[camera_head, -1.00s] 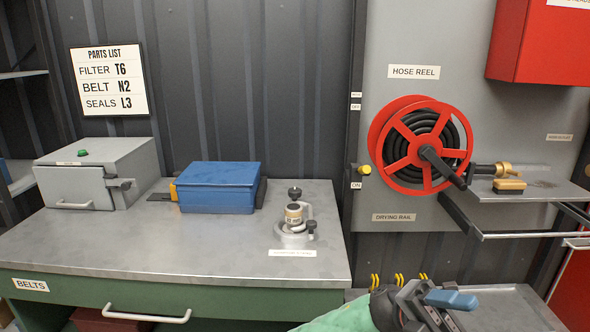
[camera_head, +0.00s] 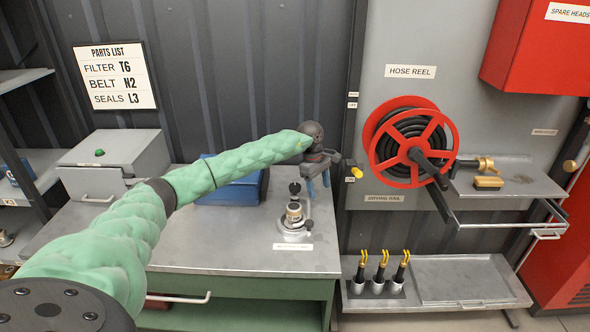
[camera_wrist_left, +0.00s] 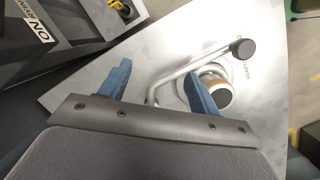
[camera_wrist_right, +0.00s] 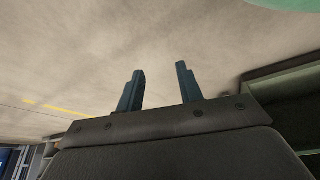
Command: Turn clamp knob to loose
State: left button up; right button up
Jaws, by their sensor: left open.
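The clamp fixture (camera_head: 293,222) stands on the bench's right end, holding a brass-banded cylinder (camera_head: 294,211). A black knob (camera_head: 295,188) shows above it. In the left wrist view, a bent metal bar (camera_wrist_left: 190,67) ends in a black knob (camera_wrist_left: 242,49), beside the cylinder (camera_wrist_left: 216,92). My left gripper (camera_head: 318,186) is open, pointing down above and just right of the fixture. Its fingers (camera_wrist_left: 158,80) overlap part of the bar and base in the wrist view; nothing is gripped. My right gripper (camera_wrist_right: 160,72) is open and empty, away from the bench.
A blue box (camera_head: 230,187) lies behind my left arm, and a grey metal box (camera_head: 115,155) stands at the left. A hose reel (camera_head: 412,148) hangs on the right panel. A lower shelf (camera_head: 465,280) carries several black fittings. The bench front is clear.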

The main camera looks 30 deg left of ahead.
aim_at(295, 185)
pick_arm(q)
jog(key=a+r+y, duration=0.1)
jog(key=a, duration=0.2)
jog(key=a+r+p, duration=0.1)
jog(key=a, duration=0.3)
jog(key=w+a+r+y, duration=0.1)
jog(key=a, duration=0.2)
jog(key=shift+w+a+r+y+p, duration=0.1)
jog(key=shift+a+r+y+p, duration=0.15)
jog(key=shift+a+y+p, duration=0.1)
notch_tip(295, 185, down, 8)
jog(key=p, duration=0.4)
jog(key=shift+r, duration=0.2)
pick_arm(e)
jog(key=s+d+f+g, duration=0.1)
jog(key=s+d, duration=0.1)
jog(key=s, duration=0.8)
jog(key=s+d+f+g, duration=0.1)
jog(key=s+d+g, duration=0.1)
jog(key=s, duration=0.7)
jog(key=shift+s+d+f+g+h, duration=0.3)
jog(key=shift+s+d+h, duration=0.1)
jog(key=shift+d, duration=0.25)
